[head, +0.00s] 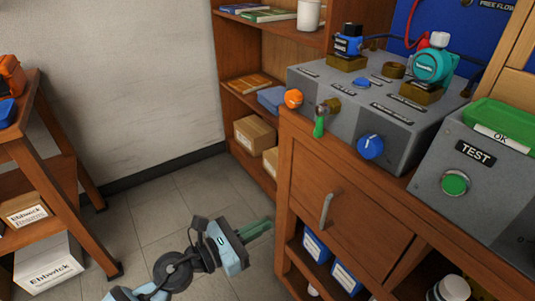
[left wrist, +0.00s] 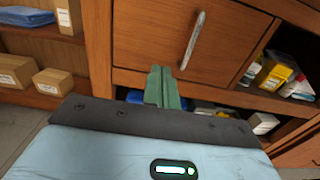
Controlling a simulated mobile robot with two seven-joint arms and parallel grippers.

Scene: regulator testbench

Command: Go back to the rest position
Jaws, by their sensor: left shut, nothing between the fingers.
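My left gripper (head: 256,230) is low in front of the wooden bench cabinet (head: 345,215), left of the cabinet door with its metal handle (head: 326,209). Its green fingers are together with nothing between them. In the left wrist view the shut fingers (left wrist: 161,86) point toward the lower edge of the door (left wrist: 150,45), left of and below the handle (left wrist: 192,40). I cannot tell whether the fingertips touch the cabinet. My right gripper shows in neither view.
The grey testbench (head: 375,100) with knobs and a teal regulator (head: 434,65) stands on the cabinet. A TEST box (head: 470,185) is at the right. A shelf with cardboard boxes (head: 254,135) stands behind, and a wooden rack (head: 50,170) at the left. The floor between is clear.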

